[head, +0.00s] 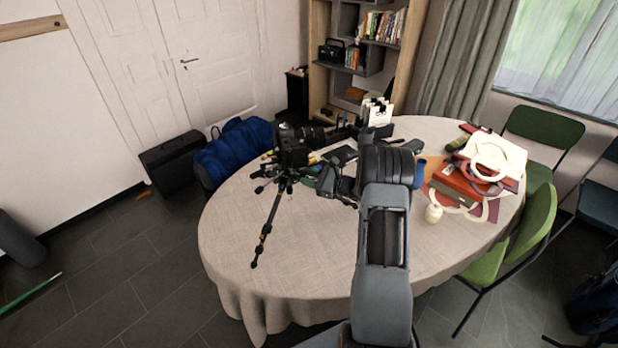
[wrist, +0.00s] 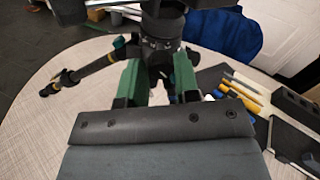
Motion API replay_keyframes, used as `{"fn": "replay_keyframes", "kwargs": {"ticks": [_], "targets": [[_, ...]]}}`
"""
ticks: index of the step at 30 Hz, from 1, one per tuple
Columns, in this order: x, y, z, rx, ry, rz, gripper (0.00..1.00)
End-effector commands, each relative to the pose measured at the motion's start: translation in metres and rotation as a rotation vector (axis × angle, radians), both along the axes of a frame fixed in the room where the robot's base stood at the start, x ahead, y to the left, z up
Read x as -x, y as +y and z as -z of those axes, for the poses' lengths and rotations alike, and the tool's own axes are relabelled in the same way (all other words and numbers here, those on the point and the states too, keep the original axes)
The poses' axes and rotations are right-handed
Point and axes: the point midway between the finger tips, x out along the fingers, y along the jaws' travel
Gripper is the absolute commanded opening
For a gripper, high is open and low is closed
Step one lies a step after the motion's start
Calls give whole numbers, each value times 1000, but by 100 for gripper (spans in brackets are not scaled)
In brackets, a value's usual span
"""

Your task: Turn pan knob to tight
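A small black tripod (head: 266,228) stands on the round table, with a black camera (head: 293,152) on top. In the wrist view the dark tripod head (wrist: 160,48) is straight ahead of my gripper (wrist: 158,76). Its two green fingers are apart, one on each side of the area just below the head. A small dark part shows between them; I cannot tell whether it is the pan knob or whether a finger touches it. In the head view my gripper (head: 311,178) is just right of the tripod head, partly hidden by my wrist.
The table (head: 330,270) has a pale cloth, bare at the front. Pens and tools (wrist: 245,92) lie close to the right finger. A red box and bags (head: 470,183) and a small white jar (head: 433,213) are at the right. A blue bag (head: 233,150) stands behind the tripod.

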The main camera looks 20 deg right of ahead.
Motion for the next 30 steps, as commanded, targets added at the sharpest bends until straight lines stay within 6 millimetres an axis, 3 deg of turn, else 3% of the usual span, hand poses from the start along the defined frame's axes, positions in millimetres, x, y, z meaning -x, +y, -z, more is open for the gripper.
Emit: {"fn": "replay_keyframes", "kwargs": {"ticks": [6, 17, 30], "targets": [[0, 0, 0, 1, -1, 0, 51], [6, -7, 0, 1, -3, 3, 51], [65, -66, 2, 2, -3, 5, 51]]}}
